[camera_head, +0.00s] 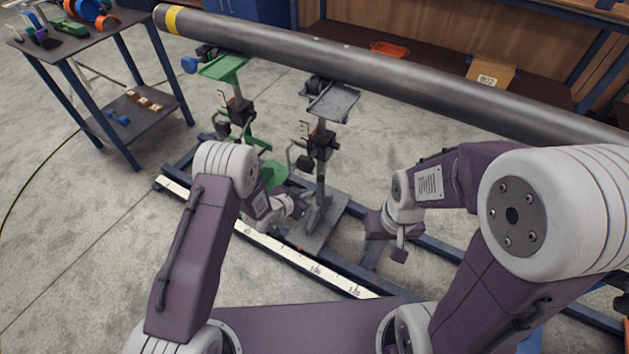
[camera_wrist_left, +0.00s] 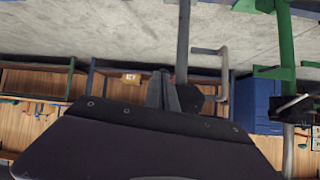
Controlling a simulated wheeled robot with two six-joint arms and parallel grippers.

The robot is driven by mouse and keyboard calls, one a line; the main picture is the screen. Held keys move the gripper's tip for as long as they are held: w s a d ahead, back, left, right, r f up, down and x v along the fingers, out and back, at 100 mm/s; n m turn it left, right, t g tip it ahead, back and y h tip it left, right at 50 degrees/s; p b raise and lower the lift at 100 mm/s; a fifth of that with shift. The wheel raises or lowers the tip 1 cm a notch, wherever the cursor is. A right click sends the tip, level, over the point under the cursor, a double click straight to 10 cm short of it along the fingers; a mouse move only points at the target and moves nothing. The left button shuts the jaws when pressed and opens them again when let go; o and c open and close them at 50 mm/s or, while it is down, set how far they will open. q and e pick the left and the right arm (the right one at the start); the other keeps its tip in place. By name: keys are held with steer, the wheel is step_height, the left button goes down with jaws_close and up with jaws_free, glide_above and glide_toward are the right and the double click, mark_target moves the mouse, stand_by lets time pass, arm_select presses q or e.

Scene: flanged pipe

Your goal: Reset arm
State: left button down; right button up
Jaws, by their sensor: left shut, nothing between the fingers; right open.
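My left arm comes in from the left, and its gripper (camera_head: 298,199) is low beside the grey stand's post. In the left wrist view the dark fingers of this gripper (camera_wrist_left: 162,92) are together with nothing between them. My right gripper (camera_head: 385,246) hangs low over the floor, right of the grey stand; its fingers are small and partly hidden, and it holds nothing visible. The long grey pipe (camera_head: 350,66) with a yellow band lies across the green stand (camera_head: 226,68) and the grey stand (camera_head: 333,102), well above both grippers.
A blue rail frame with a white measuring scale (camera_head: 270,244) runs along the floor under the stands. A dark table (camera_head: 80,42) with tools stands at the upper left. Floor at left is clear.

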arm_select(q)
steer(key=shift+s+a+f, duration=0.25)
steer(key=shift+s+a, duration=0.4)
steer(key=shift+s, duration=0.2)
